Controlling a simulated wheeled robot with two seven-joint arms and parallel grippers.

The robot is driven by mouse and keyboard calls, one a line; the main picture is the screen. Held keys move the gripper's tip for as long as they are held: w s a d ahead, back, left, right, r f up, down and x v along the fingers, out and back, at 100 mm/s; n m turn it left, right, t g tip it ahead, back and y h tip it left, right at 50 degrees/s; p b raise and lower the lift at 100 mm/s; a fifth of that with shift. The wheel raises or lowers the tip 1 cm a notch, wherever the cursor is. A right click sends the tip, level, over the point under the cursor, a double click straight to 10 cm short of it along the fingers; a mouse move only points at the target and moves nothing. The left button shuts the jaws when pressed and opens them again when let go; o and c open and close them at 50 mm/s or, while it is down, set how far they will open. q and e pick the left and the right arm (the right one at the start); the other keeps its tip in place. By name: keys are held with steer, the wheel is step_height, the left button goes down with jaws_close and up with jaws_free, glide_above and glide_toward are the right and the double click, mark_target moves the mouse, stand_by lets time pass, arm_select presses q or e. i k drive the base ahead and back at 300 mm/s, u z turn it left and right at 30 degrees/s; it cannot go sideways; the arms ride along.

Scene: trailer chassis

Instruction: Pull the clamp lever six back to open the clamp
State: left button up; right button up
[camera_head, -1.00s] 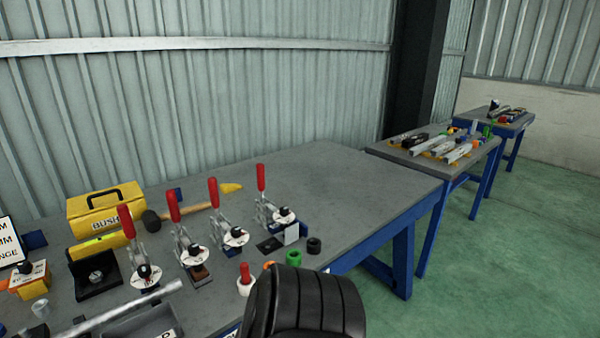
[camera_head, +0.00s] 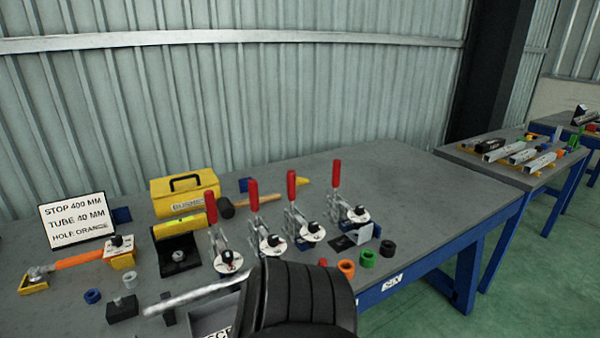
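Several toggle clamps with upright red lever handles stand in a row on the grey workbench (camera_head: 400,175). Their handles are the leftmost one (camera_head: 211,206), the second (camera_head: 253,195), the third (camera_head: 291,185) and the rightmost one (camera_head: 336,173). I cannot tell which of them is lever six. A black ribbed part, likely of my own arm, covers the bench's front edge at the bottom middle. No gripper fingers show in the head view.
A yellow toolbox (camera_head: 185,193), a hammer (camera_head: 228,208) and a white sign (camera_head: 76,220) stand behind and left. A silver tube (camera_head: 195,294) lies in front. Orange (camera_head: 346,268), green (camera_head: 367,259) and black (camera_head: 388,248) rings lie at the front edge. The bench's right end is clear.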

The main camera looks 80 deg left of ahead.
mark_target(336, 163)
steer(key=u, duration=1.7)
